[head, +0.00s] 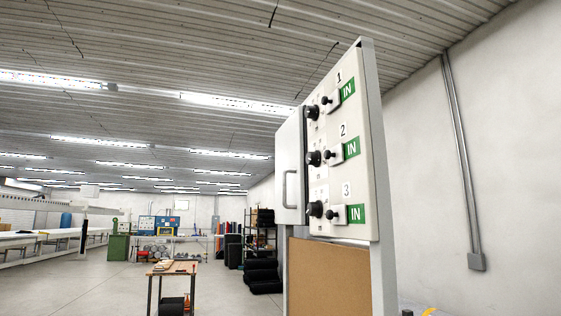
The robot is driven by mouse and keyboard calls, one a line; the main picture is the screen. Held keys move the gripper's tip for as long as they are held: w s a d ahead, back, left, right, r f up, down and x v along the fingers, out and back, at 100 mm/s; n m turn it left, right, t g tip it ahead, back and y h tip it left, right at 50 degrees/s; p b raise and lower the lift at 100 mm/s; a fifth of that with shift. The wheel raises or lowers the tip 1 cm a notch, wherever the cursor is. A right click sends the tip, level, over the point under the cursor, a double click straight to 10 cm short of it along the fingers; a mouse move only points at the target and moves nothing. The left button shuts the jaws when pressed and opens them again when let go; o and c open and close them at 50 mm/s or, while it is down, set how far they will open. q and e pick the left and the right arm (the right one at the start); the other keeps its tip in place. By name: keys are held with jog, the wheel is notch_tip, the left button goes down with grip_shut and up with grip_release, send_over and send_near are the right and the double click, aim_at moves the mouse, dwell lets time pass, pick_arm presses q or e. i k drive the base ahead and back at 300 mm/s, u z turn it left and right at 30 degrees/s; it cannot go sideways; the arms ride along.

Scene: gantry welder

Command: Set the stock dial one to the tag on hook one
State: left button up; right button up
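A white panel board (362,180) stands upright at the right, seen at a steep angle. It carries three rows numbered 1, 2 and 3 from top to bottom. The top row has a black knob (313,112), likely dial one, at its left. Beside it is a smaller dark peg (326,100) with a pale plate, perhaps hook one, and a green IN label (348,90). Any writing on the pale plate and the dial's setting are too small to read. Neither of my grippers is in view.
A white cabinet door with a handle (286,188) stands at the board's left edge. A brown panel (328,276) is below. A small wooden table (172,268) and black stacked bins (262,276) stand farther back. Open floor (110,285) lies at the left.

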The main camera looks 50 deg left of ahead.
aim_at(311, 111)
jog(key=u, duration=3.6)
jog(key=i, duration=1.1)
jog(key=z, duration=2.6)
